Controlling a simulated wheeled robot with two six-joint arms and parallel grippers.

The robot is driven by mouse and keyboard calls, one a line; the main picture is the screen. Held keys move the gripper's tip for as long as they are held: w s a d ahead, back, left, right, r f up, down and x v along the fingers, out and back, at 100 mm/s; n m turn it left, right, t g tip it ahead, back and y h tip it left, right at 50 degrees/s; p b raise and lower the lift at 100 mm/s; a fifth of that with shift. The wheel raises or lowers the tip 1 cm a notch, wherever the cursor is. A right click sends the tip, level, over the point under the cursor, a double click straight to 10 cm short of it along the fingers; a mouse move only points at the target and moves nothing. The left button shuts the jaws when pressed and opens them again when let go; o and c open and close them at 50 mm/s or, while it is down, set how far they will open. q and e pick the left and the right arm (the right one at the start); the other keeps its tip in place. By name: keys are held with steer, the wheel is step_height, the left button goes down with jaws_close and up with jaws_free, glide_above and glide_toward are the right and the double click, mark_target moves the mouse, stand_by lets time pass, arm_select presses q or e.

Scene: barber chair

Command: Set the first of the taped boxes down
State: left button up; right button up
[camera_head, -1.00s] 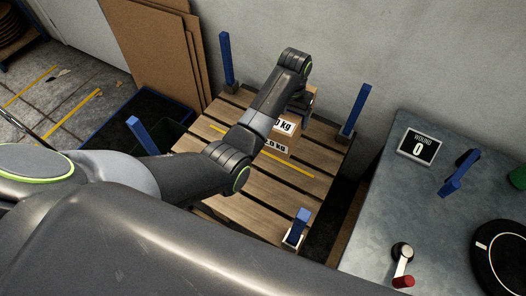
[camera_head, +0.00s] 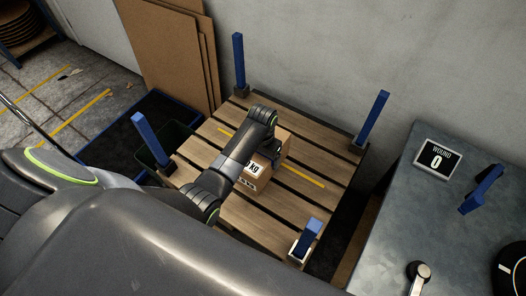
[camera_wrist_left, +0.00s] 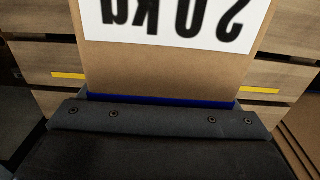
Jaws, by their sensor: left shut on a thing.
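A brown cardboard box (camera_head: 284,142) with a white "kg" label is in my left gripper (camera_head: 270,152), over the wooden pallet (camera_head: 222,137). In the left wrist view the same box (camera_wrist_left: 175,65) fills the top middle, its "20 kg" label upside down, against a blue-edged dark gripper part (camera_wrist_left: 160,108). My left arm hides part of the box and the fingertips. My right gripper is not in view.
Blue posts stand at the pallet's corners, such as the left one (camera_head: 150,135), the back one (camera_head: 239,62) and the right one (camera_head: 373,115). Yellow tape (camera_head: 305,177) crosses the slats. A grey table (camera_head: 440,220) stands right. Cardboard sheets (camera_head: 165,52) lean behind.

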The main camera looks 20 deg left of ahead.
arm_select(q)
steer(key=shift+w+f+b, duration=0.2)
steer(key=shift+f+b, duration=0.15)
steer(key=shift+f, duration=1.95)
steer(key=o, duration=1.9)
steer(key=shift+s+f, duration=0.2)
steer(key=shift+s, duration=0.1)
steer(key=shift+r, duration=0.1)
step_height(320, 180, up, 12)
steer(key=shift+r+p, duration=0.1)
steer(key=shift+p, duration=0.6)
